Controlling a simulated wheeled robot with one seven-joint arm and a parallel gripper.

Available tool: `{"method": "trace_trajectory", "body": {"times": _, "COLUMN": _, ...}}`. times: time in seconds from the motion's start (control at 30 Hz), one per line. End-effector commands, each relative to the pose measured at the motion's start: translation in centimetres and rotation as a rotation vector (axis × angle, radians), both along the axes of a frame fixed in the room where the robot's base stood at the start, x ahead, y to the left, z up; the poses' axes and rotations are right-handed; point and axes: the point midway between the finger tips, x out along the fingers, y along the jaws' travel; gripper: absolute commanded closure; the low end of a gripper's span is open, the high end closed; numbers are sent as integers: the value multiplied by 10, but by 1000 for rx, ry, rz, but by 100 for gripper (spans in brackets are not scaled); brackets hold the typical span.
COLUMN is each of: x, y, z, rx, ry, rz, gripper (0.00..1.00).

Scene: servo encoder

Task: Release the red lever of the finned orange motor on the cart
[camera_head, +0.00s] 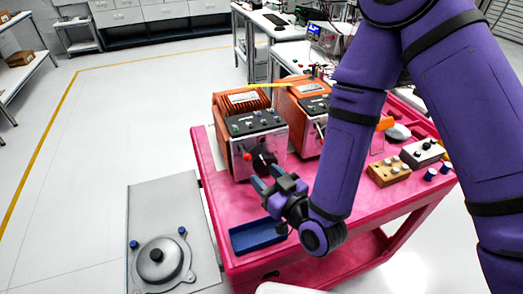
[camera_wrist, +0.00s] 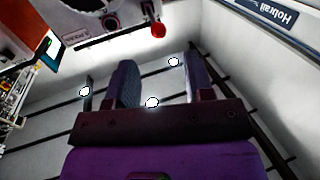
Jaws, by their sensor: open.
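An orange motor (camera_head: 240,103) with fins on top and a grey metal front stands at the left of the pink cart (camera_head: 205,163). A small red knob, seemingly the lever's end (camera_head: 248,156), shows low on its front. It also shows in the wrist view (camera_wrist: 158,30), beyond my fingertips and apart from them. My gripper (camera_head: 264,176) is in front of this motor, with its fingers apart and nothing visible between them. A dark round part (camera_head: 262,157) of the motor sits beside the knob. The lever's arm is too small to make out.
A second orange motor (camera_head: 297,93) stands just right of the first. A blue tray (camera_head: 257,236) lies at the cart's near edge, below my gripper. A brown block (camera_head: 388,173) and a white box (camera_head: 422,152), both with knobs, sit right of my arm.

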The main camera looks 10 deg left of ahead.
Motion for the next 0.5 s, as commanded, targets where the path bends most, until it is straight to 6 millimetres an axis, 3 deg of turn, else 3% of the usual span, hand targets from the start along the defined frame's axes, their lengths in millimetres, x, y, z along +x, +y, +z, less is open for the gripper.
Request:
{"method": "trace_trajectory", "body": {"times": 0.17, "x": 2, "y": 6, "z": -1, "rx": 12, "ry": -6, "rz": -2, "gripper": 52}}
{"method": "trace_trajectory", "body": {"times": 0.5, "x": 40, "y": 46, "z": 0, "rx": 13, "ry": -7, "rz": -3, "gripper": 52}}
